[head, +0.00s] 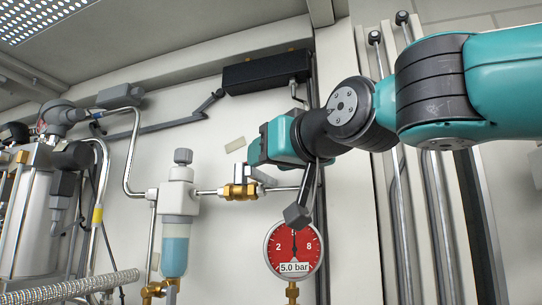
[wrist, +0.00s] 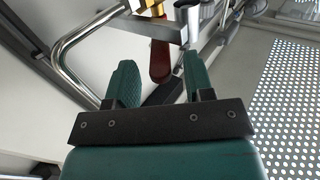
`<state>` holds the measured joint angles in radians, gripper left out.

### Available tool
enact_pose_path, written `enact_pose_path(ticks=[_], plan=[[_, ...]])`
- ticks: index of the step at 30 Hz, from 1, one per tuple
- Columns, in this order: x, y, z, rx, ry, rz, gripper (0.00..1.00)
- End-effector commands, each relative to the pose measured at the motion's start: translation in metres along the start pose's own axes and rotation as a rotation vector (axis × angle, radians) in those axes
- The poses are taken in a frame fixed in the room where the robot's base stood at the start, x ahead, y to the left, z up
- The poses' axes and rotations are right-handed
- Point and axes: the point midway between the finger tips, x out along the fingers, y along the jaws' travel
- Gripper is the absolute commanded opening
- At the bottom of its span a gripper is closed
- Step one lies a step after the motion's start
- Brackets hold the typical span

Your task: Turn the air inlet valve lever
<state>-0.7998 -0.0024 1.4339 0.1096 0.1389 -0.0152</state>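The air inlet valve is a brass fitting (head: 240,191) on a horizontal metal pipe, right of a filter bowl with blue liquid. In the wrist view its brass part (wrist: 146,6) shows at the top edge. A red lever (wrist: 160,62) extends from it and lies between and just beyond my fingertips. My teal gripper (head: 257,156) is just above and right of the valve in the head view. In the wrist view its two green fingers (wrist: 157,72) are apart, with visible gaps beside the lever. The lever is not clearly visible in the head view.
The filter bowl (head: 175,245) stands left of the valve. A red gauge (head: 293,249) reading 5.0 bar hangs below right. A black box (head: 266,73) is on the wall above. A curved pipe (wrist: 70,45) runs left of my fingers in the wrist view.

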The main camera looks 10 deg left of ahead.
Motion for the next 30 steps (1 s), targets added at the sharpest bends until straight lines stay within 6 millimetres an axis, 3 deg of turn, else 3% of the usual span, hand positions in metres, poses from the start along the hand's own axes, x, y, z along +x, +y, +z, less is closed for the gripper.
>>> enact_pose_path(ticks=[7,20,30], plan=[[-0.016,0.000,0.002,0.000,0.004,-0.001,0.48],[-0.123,-0.001,0.005,0.002,0.005,-0.004,0.48],[-0.163,-0.002,0.005,-0.002,0.004,-0.002,0.48]])
